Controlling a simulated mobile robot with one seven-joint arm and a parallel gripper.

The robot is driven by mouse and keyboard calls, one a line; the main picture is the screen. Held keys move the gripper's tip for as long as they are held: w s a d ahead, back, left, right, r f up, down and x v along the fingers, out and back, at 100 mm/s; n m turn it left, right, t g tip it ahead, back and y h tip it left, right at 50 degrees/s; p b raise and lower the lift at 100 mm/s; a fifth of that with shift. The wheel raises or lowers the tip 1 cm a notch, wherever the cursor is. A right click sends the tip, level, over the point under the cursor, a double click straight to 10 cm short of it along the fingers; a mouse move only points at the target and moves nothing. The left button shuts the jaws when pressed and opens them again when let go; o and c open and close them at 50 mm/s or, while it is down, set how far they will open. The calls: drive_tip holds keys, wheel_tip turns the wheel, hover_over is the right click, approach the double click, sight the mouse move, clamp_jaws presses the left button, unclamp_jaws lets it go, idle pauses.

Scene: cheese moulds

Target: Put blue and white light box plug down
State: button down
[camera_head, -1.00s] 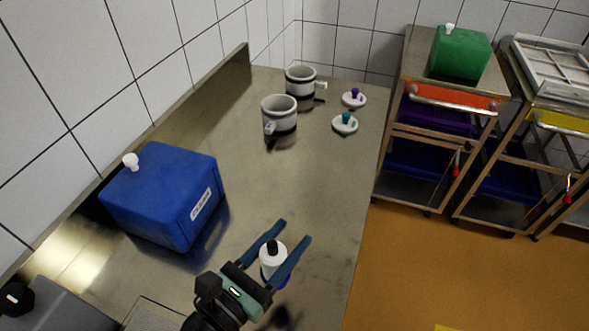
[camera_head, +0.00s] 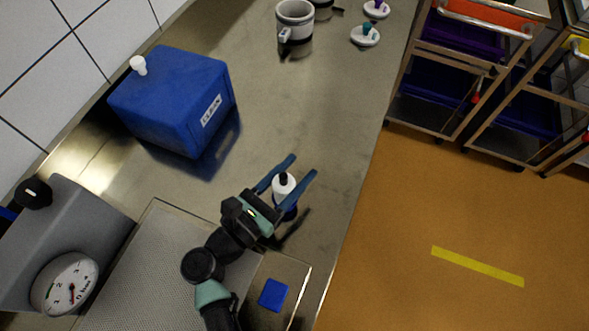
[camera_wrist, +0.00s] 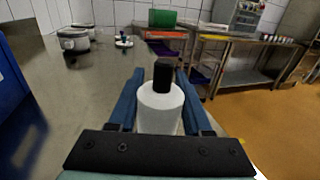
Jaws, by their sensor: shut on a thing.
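The plug (camera_head: 284,190) is a white cylinder with a black top and a blue lower part. It also shows close up in the wrist view (camera_wrist: 160,108), where only its white body and black tip are visible. My gripper (camera_head: 303,166) is shut on it, with a blue finger on each side. The plug is upright over the bare steel worktop (camera_head: 300,110), near its right edge. I cannot tell whether its base touches the steel.
A blue box (camera_head: 165,112) with a white knob stands at the left. A mug (camera_head: 295,30) and small lids (camera_head: 365,35) are at the back. A blue square (camera_head: 273,295) lies near the front. Trolleys (camera_head: 445,80) stand right.

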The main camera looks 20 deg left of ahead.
drive_tip(key=shift+f+b, duration=0.2)
drive_tip(key=shift+b, duration=0.1)
drive_tip(key=shift+c, duration=1.6)
unclamp_jaws()
drive_tip(key=shift+r+p, duration=0.25)
drive_tip(key=shift+p, duration=0.05)
drive_tip(key=b+v, duration=0.2)
drive_tip(key=v, duration=1)
